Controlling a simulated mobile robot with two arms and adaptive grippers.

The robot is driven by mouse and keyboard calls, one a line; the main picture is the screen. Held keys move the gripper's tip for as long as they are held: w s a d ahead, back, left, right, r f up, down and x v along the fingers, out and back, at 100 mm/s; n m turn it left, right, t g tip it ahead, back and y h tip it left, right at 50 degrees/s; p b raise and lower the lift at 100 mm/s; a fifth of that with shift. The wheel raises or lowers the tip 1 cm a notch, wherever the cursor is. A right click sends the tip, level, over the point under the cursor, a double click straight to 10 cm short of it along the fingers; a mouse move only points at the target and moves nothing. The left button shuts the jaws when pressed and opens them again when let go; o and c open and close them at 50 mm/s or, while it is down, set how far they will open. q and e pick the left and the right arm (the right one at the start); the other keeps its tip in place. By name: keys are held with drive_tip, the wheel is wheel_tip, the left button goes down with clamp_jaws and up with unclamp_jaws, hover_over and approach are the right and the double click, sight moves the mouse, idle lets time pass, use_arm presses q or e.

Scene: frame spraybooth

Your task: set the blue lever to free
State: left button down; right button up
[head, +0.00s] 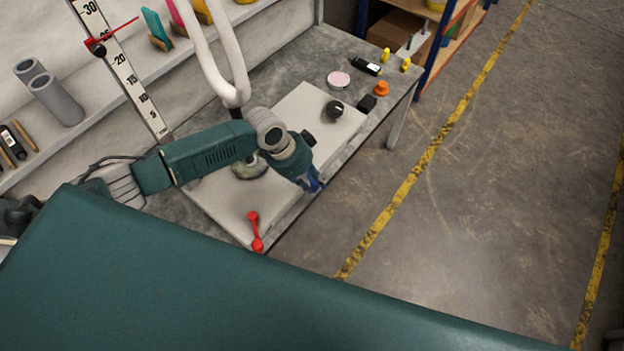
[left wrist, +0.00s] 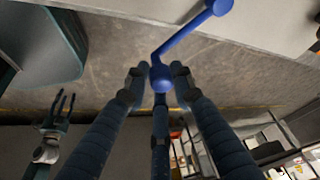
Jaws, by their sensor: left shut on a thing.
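The blue lever is an arm (left wrist: 188,34) with a round knob at its end, and its round pivot end sits at the edge of a pale panel. It runs down and left from the pivot in the left wrist view. My left gripper (left wrist: 159,77) is shut on the knob, with its dark fingers around it. In the head view my left gripper (head: 313,183) is at the panel's right edge and mostly hides the lever. My right gripper (left wrist: 60,104) shows at the left of the left wrist view, empty, fingers apart. No free marking is readable.
The pale panel (head: 222,205) lies on a grey workbench (head: 285,69). It carries a red lever (head: 254,230) and a black knob (head: 334,110). A pink disc (head: 338,79) and an orange knob-like item (head: 381,88) lie beyond. The floor at the right is clear.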

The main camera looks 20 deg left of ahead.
use_arm(q)
drive_tip(key=shift+w+d+r+n+p, duration=0.25)
drive_tip(key=shift+w+d+n+p, duration=0.1)
drive_tip(key=shift+d+n+p, duration=0.2)
drive_tip(key=w+d+n+t+y+p, duration=0.2)
drive_tip(key=w+d+n+y+p, duration=0.1)
drive_tip(key=w+n, duration=0.7)
drive_tip(key=shift+w+d+f+n+t+y+p, duration=0.25)
drive_tip(key=shift+n+y+p, duration=0.4)
drive_tip(key=shift+n, duration=0.6)
drive_tip(key=shift+a+r, duration=0.15)
drive_tip(key=shift+a, duration=0.05)
drive_tip(key=c, duration=1.5)
unclamp_jaws()
